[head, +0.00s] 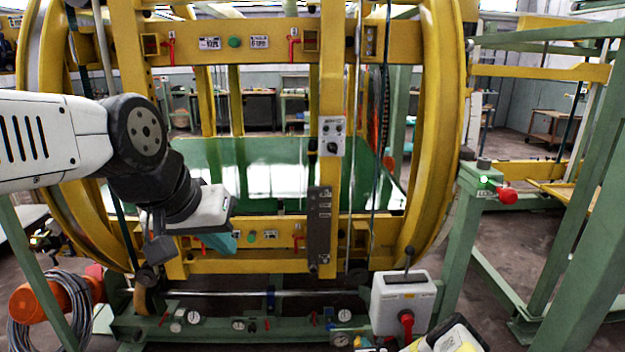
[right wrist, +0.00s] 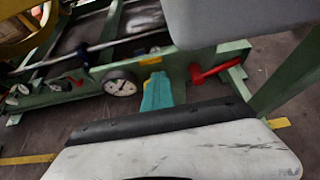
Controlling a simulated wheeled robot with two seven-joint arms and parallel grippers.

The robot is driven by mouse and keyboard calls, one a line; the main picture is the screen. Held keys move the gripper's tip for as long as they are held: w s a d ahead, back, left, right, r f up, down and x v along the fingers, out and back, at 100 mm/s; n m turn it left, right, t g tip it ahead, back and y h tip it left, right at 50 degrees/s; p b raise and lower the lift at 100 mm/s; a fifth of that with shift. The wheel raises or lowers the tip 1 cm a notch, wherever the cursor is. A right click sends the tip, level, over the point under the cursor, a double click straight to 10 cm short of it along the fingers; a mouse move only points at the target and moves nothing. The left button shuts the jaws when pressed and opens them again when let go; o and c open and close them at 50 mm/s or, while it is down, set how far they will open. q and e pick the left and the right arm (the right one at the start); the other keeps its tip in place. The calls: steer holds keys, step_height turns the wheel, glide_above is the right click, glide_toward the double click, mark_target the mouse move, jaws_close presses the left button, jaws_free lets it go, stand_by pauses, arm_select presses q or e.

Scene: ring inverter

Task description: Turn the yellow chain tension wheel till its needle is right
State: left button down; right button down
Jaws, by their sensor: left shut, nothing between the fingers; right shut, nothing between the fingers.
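I cannot make out a yellow chain tension wheel in either view. A round white dial with a dark needle (right wrist: 121,83) sits on the green base beam in the right wrist view; its marks are too small to read. My right gripper (right wrist: 157,94), with teal fingers, is shut and empty just right of this dial; I cannot tell if it touches anything. My left gripper (head: 222,243) is shut and empty in front of the ring frame's lower yellow beam. Several small dials, such as one at the left (head: 193,317), line the green base in the head view.
The large yellow ring frame (head: 440,130) stands ahead. A grey box with a black lever and red knob (head: 403,300) stands at the lower right. A red handle (right wrist: 207,72) lies right of my right gripper. A green post with a red button (head: 507,195) stands farther right.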

steer(key=shift+a, duration=0.2)
steer(key=shift+s+a, duration=0.1)
steer(key=shift+a, duration=0.65)
steer(key=shift+a+f, duration=0.15)
steer(key=shift+a, duration=0.25)
steer(key=shift+a+r, duration=0.1)
steer(key=shift+r, duration=0.3)
steer(key=s, duration=0.6)
steer(key=shift+s, duration=0.1)
